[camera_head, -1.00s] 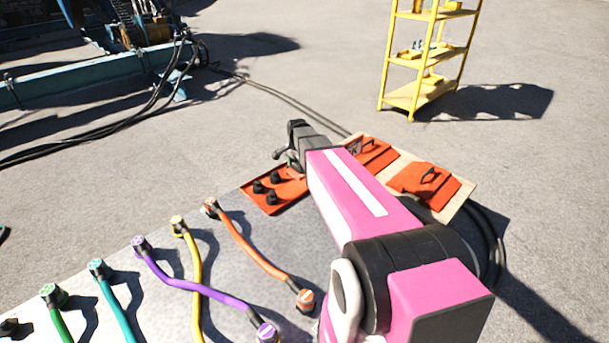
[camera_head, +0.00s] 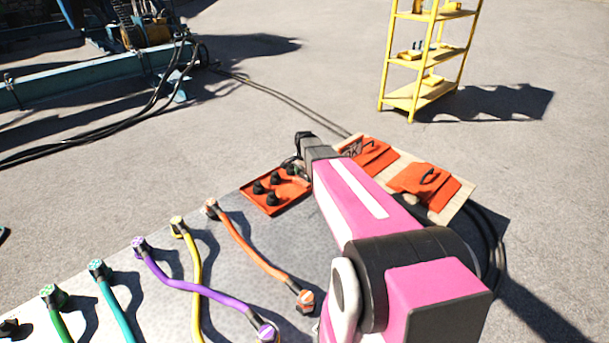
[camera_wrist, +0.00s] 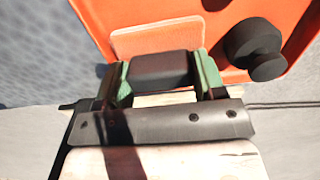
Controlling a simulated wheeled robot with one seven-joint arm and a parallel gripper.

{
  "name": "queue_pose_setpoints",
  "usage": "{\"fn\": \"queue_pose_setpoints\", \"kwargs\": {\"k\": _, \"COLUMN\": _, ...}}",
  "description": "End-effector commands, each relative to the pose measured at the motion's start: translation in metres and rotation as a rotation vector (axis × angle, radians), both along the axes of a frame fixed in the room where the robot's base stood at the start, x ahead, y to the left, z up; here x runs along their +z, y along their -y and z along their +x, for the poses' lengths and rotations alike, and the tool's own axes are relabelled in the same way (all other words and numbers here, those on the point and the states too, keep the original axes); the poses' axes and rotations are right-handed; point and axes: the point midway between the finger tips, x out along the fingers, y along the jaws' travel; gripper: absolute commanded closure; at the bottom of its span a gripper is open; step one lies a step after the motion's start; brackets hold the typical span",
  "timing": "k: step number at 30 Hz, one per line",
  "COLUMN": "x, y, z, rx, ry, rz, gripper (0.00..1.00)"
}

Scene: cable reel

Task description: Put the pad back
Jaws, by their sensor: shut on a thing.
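In the wrist view, my gripper (camera_wrist: 162,76) has its green-lined fingers shut on a dark block, the pad (camera_wrist: 160,68). The pad is held close to the orange tray (camera_wrist: 130,12); I cannot tell whether they touch. A paler orange rectangle (camera_wrist: 158,37) shows just beyond the pad, over the tray's edge area. A black knob (camera_wrist: 254,46) stands to the right on the tray. In the head view, the orange tray (camera_head: 262,207) holds several black knobs. My gripper is at the tray's far right corner, mostly hidden by my arm.
The tray lies on a grey metal table (camera_head: 245,285) with an orange cable (camera_head: 250,249), a purple cable (camera_head: 195,289) and other coloured cables. A wooden board (camera_head: 455,208) with orange covers lies to the right. A yellow shelf (camera_head: 420,98) stands behind on open ground.

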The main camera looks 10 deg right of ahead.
Motion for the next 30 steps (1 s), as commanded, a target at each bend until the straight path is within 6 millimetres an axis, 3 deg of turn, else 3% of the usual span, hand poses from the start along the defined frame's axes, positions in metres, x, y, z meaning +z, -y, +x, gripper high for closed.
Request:
{"fn": "queue_pose_setpoints", "kwargs": {"k": 3, "x": -0.003, "y": 0.0, "z": 0.0, "rx": 0.0, "ry": -0.001, "rz": -0.001, "gripper": 0.55}}
{"fn": "queue_pose_setpoints", "kwargs": {"k": 4, "x": -0.003, "y": 0.0, "z": 0.0, "rx": 0.0, "ry": 0.0, "rz": 0.0, "gripper": 0.3}}
{"fn": "queue_pose_setpoints", "kwargs": {"k": 6, "x": -0.003, "y": 0.0, "z": 0.0, "rx": 0.0, "ry": 0.0, "rz": 0.0, "gripper": 0.11}}
{"fn": "queue_pose_setpoints", "kwargs": {"k": 17, "x": 0.002, "y": 0.0, "z": 0.0, "rx": 0.0, "ry": 0.0, "rz": 0.0, "gripper": 0.11}}
{"fn": "queue_pose_setpoints", "kwargs": {"k": 23, "x": 0.027, "y": 0.0, "z": -0.001, "rx": 0.0, "ry": 0.001, "rz": 0.0, "gripper": 0.11}}
{"fn": "queue_pose_setpoints", "kwargs": {"k": 30, "x": 0.072, "y": 0.0, "z": -0.001, "rx": 0.0, "ry": 0.001, "rz": 0.0, "gripper": 0.11}}
